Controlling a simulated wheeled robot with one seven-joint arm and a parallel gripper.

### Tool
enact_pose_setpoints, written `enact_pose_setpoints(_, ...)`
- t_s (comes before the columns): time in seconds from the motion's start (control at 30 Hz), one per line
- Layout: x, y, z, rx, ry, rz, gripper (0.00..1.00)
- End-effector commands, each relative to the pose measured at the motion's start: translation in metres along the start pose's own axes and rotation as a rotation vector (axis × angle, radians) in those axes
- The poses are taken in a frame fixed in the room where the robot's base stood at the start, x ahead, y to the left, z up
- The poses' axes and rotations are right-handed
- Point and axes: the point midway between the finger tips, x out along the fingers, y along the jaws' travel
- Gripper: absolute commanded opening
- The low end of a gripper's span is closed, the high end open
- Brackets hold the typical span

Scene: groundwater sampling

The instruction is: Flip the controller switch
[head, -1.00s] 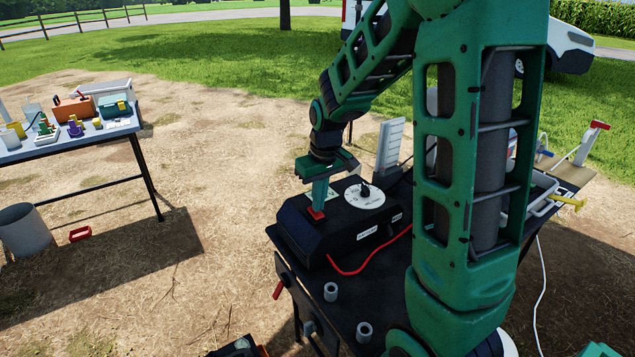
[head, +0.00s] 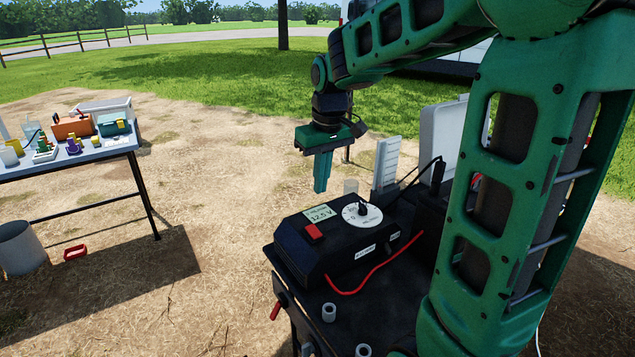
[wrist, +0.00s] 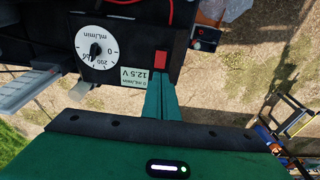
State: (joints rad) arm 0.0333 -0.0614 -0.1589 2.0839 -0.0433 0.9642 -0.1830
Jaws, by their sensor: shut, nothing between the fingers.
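The black controller box (head: 350,250) sits on a dark table. On its top are a red rocker switch (head: 314,231), a small display (head: 322,214) reading 12.5 V, and a white dial (head: 362,214) with a black knob. My gripper (head: 321,190) is shut and empty, pointing down above and behind the box, apart from the switch.
A red cable (head: 372,278) runs from the box's front. Small grey cylinders (head: 329,312) stand on the table's near part. A white graduated panel (head: 386,163) stands behind the box. A side table (head: 100,151) with several items is at left, with bare ground between.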

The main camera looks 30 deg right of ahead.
Motion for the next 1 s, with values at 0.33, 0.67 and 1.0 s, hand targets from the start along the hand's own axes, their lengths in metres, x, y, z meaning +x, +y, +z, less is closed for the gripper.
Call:
enact_pose_setpoints(0.33, -0.001, -0.001, -0.005, -0.001, 0.031, 0.000, 0.00)
enact_pose_setpoints(0.67, -0.002, -0.001, -0.008, -0.002, 0.047, 0.000, 0.00)
enact_pose_setpoints(1.0, 0.032, -0.001, -0.009, -0.002, 0.042, -0.001, 0.00)
